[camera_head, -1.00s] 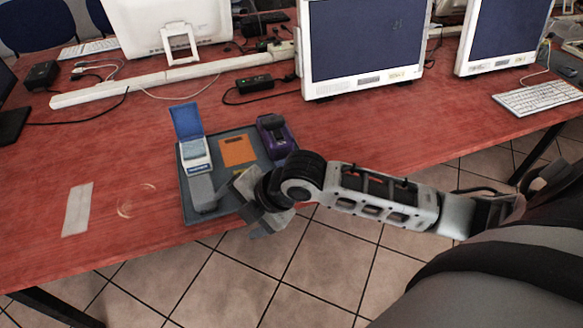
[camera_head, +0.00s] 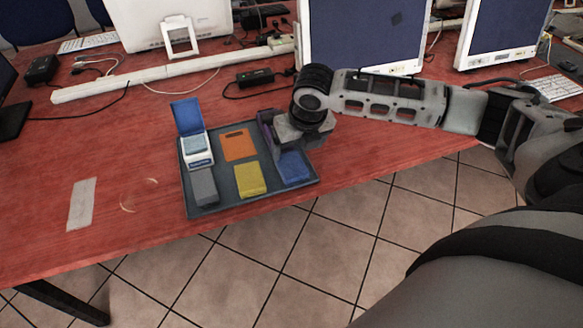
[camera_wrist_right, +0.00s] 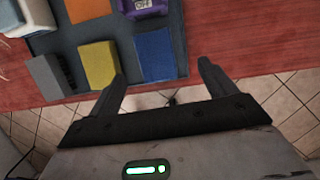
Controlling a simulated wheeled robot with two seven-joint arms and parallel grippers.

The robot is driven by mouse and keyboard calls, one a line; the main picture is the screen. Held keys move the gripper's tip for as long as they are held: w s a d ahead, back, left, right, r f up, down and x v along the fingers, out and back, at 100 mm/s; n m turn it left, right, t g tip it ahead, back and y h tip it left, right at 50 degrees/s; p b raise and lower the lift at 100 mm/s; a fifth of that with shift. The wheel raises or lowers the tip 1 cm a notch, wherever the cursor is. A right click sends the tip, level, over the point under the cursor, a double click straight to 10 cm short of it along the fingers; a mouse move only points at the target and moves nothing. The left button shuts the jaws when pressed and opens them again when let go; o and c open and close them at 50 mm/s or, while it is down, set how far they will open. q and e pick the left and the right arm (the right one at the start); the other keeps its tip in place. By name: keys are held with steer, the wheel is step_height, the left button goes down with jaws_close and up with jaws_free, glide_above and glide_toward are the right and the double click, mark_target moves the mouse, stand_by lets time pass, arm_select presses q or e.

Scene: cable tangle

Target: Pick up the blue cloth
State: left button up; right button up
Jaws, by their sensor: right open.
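The blue cloth (camera_head: 294,167) is a folded rectangular block lying in the front right part of a grey tray (camera_head: 230,205). My right gripper (camera_head: 297,143) is over the tray's right side, just behind the cloth in the head view, and hides part of a purple object. In the right wrist view the blue cloth (camera_wrist_right: 156,54) lies between and beyond the two spread fingers of my right gripper (camera_wrist_right: 162,74). The gripper is open with nothing in it. My left gripper is not in view.
The tray also holds a yellow block (camera_head: 250,180), a grey block (camera_head: 202,186), an orange piece (camera_head: 238,145), a white box with blue lid (camera_head: 197,147) and the purple object (camera_head: 267,128). Monitors and cables stand behind. The table's front edge is close to the tray.

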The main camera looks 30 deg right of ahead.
mark_target(291, 163)
steer(key=shift+x, duration=0.9)
steer(key=shift+s+a+x, duration=0.1)
steer(key=shift+a+x, duration=0.05)
steer(key=shift+x, duration=0.75)
steer(key=shift+s+a+x, duration=0.1)
steer(key=shift+a+x, duration=0.05)
steer(key=shift+x, duration=0.7)
steer(key=shift+s+a+x, duration=0.1)
steer(key=shift+a+x, duration=0.05)
steer(key=shift+x, duration=0.75)
steer(key=c, duration=1.1)
steer(key=shift+c, duration=0.2)
steer(key=shift+w, duration=0.1)
steer(key=shift+r, duration=0.7)
steer(key=s+a+r, duration=0.7)
steer(key=s+r, duration=0.4)
steer(key=s, duration=0.1)
steer(key=shift+a+r, duration=0.2)
steer(key=shift+r, duration=0.05)
